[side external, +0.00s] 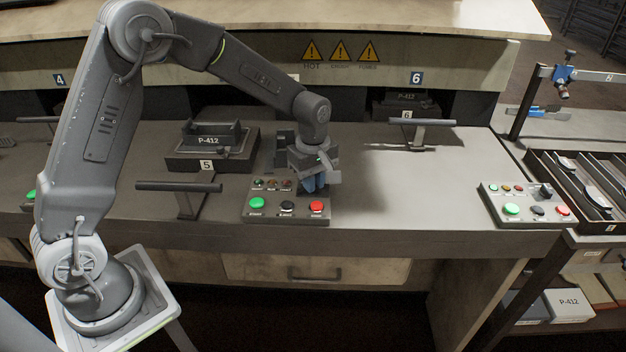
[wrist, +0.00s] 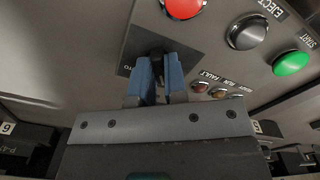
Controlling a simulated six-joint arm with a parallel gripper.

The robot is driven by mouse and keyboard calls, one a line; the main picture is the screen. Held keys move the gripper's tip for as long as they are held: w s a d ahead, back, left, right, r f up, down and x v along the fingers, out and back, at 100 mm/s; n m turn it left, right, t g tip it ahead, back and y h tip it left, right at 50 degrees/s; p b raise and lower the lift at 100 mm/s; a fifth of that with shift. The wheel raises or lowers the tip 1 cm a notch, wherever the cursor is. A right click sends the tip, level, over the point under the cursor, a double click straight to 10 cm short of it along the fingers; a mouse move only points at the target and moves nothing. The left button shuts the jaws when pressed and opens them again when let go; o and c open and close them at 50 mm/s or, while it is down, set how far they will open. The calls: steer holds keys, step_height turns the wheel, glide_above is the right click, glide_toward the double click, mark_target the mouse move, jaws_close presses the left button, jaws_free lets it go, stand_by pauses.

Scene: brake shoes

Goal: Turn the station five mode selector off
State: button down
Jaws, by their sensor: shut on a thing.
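The station five control panel (side external: 273,214) sits on the bench in front of the block marked 5. It also fills the upper right of the wrist view (wrist: 215,45). The dark mode selector knob (wrist: 157,52) is on a dark plate with a partly hidden label ending in "TO". My gripper (side external: 314,184) points down at the panel's right rear. In the wrist view, its blue fingers (wrist: 161,76) are shut on the knob, one on each side. The fingers hide most of the knob, so its exact angle cannot be told. In the side view my gripper hides the knob.
The panel's red button (wrist: 183,6), black eject button (wrist: 247,32) and green start button (wrist: 290,63) are close by, with small lamps (wrist: 219,92). A lever handle (side external: 180,186) stands left of the panel. The bench right of my gripper is clear up to another panel (side external: 525,205).

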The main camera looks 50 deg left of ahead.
steer(key=shift+n, duration=0.6)
steer(key=c, duration=1.2)
jaws_free()
steer(key=shift+o, duration=0.2)
step_height(320, 180, up, 14)
steer(key=shift+f, duration=0.1)
